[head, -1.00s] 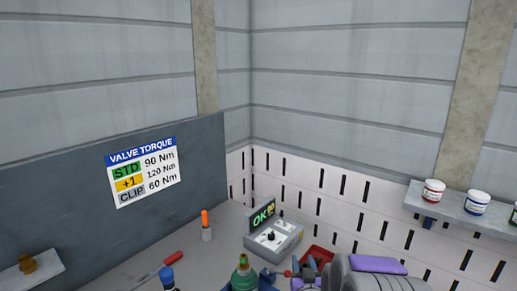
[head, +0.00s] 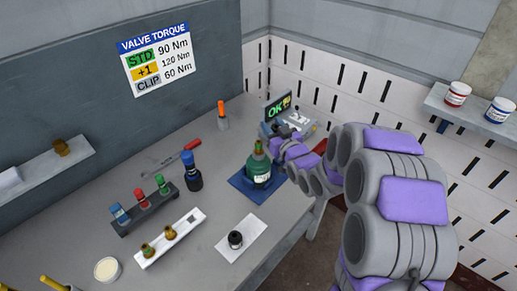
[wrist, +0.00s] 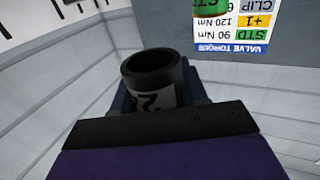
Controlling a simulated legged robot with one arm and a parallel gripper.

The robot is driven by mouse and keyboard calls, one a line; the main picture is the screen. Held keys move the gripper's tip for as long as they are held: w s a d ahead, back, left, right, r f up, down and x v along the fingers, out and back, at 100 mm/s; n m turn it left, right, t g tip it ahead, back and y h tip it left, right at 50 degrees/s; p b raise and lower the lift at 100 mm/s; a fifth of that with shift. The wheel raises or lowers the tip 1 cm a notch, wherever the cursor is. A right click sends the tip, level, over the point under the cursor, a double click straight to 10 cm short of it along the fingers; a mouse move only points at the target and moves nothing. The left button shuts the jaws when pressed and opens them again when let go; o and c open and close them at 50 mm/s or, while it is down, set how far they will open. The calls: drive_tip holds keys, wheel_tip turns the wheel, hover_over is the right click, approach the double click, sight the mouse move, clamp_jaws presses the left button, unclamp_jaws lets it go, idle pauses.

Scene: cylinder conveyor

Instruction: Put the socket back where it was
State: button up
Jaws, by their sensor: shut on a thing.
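My gripper (head: 268,130) is just above and behind the green cylinder (head: 259,165) in the head view. In the wrist view my gripper (wrist: 155,108) is shut on a black, hollow, round socket (wrist: 152,75) with a white label, part of a numeral showing. Its open end faces up in that picture. In the head view I cannot clearly make out the held socket. A dark rack (head: 150,212) on the bench holds blue, red and green pieces. A black round piece (head: 236,240) stands on a white sheet (head: 252,232).
The green cylinder stands on a blue base (head: 243,186). A blue-topped dark tool (head: 192,172), a white strip (head: 190,222) with brass fittings and an OK display box (head: 290,122) share the bench. A shelf (head: 470,117) holds jars at right. Bare bench lies at front centre.

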drive_tip(key=a+r+n+g+y, duration=0.3)
drive_tip(key=a+r+y, duration=0.1)
drive_tip(key=a, duration=0.2)
drive_tip(key=shift+r, duration=0.2)
drive_tip(key=shift+a, duration=0.1)
drive_tip(key=shift+f+b, duration=0.9)
drive_tip(key=shift+f, duration=3.9)
drive_tip(key=shift+f, duration=0.25)
drive_tip(key=o, duration=1.1)
